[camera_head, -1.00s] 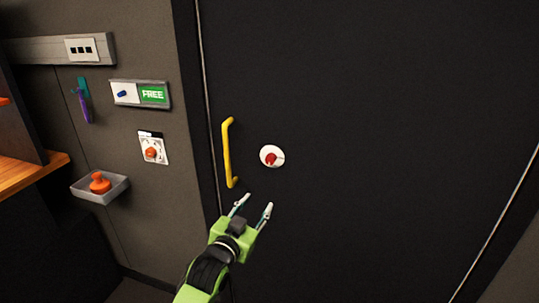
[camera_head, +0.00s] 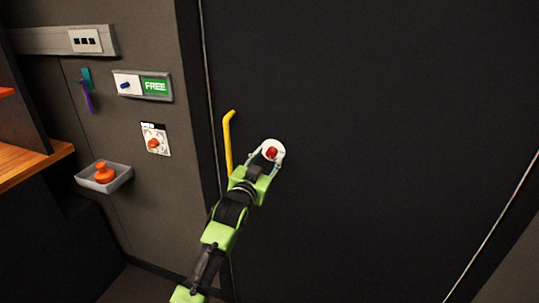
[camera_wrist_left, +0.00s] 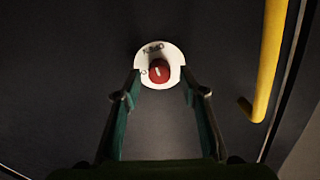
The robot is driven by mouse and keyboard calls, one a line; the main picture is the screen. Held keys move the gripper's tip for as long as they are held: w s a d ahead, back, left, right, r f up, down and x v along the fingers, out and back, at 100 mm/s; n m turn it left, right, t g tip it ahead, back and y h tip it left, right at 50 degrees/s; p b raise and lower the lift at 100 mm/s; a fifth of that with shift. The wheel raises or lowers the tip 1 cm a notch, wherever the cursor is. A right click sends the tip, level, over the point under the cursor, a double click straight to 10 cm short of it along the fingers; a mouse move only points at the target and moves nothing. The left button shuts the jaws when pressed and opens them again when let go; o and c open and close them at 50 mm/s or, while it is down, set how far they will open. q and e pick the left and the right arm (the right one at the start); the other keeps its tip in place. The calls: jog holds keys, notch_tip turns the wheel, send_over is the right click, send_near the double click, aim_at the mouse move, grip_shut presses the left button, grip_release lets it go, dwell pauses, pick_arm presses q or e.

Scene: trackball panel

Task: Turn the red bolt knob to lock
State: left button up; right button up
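The red bolt knob (camera_head: 271,153) sits on a round white plate (camera_head: 266,145) on the black door. In the left wrist view the red knob (camera_wrist_left: 159,71) has a pale line on its face, and the white plate (camera_wrist_left: 150,55) carries dark lettering. My left gripper (camera_head: 265,158) is open at the knob, its fingers pointing at the plate. In the left wrist view the gripper (camera_wrist_left: 160,82) has one finger on each side, with the knob ahead between them and clear space beside it. Contact cannot be told. My right gripper is not in view.
A yellow door handle (camera_head: 229,140) stands just left of the knob, its lower part hidden by my left arm. The wall at left holds a FREE sign (camera_head: 143,86), another red-orange knob (camera_head: 153,143) and a tray (camera_head: 104,178) with an orange object.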

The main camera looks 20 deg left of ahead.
pick_arm(q)
jog(key=shift+w, duration=0.85)
grip_shut()
